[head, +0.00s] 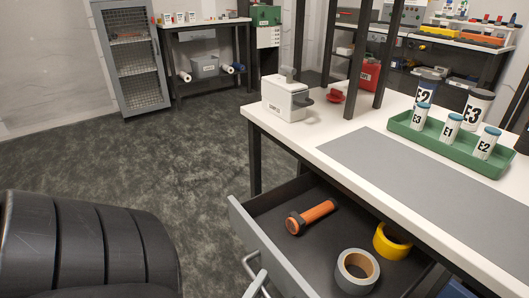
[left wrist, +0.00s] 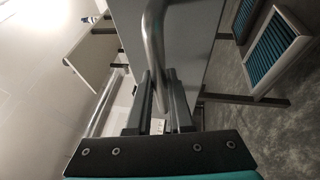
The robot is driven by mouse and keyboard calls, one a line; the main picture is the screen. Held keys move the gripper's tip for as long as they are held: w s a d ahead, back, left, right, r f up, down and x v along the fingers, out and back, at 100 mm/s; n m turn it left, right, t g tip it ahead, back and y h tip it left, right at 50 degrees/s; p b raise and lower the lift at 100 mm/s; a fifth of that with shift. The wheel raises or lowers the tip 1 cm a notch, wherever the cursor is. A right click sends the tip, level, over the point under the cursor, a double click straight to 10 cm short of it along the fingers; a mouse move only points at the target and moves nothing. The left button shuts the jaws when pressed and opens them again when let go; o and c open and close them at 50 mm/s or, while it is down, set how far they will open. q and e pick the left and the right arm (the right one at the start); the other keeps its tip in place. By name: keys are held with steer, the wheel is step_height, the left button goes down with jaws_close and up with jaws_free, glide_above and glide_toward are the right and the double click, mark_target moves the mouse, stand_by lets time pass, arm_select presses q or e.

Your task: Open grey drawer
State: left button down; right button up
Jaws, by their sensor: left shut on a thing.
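The grey drawer (head: 262,245) under the white bench stands pulled out, its dark inside showing. An orange flashlight (head: 311,217), a grey tape roll (head: 344,280) and a yellow tape roll (head: 386,248) lie in it. Its metal bar handle (head: 252,264) is on the front, near the bottom edge of the head view. In the left wrist view the handle (left wrist: 153,35) runs between the fingers of my left gripper (left wrist: 160,88), which is shut on it. The grey drawer front (left wrist: 190,40) fills the upper middle there. My right gripper is not in view.
The white benchtop (head: 310,135) carries a white device (head: 287,98) and a green tray (head: 447,145) with labelled jars. A mesh cabinet (head: 133,55) and a side table (head: 205,25) stand at the back.

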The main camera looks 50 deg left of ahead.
arm_select(q)
steer(key=c, duration=0.8)
jaws_free()
steer(key=shift+s+d+f, duration=0.1)
steer(key=shift+s, duration=0.25)
steer(key=p+v, duration=0.1)
steer(key=v, duration=1.3)
steer(key=shift+s+d, duration=0.15)
steer(key=shift+s, duration=0.1)
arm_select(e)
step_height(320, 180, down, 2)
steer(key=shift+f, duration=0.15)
arm_select(q)
steer(key=shift+f, duration=0.1)
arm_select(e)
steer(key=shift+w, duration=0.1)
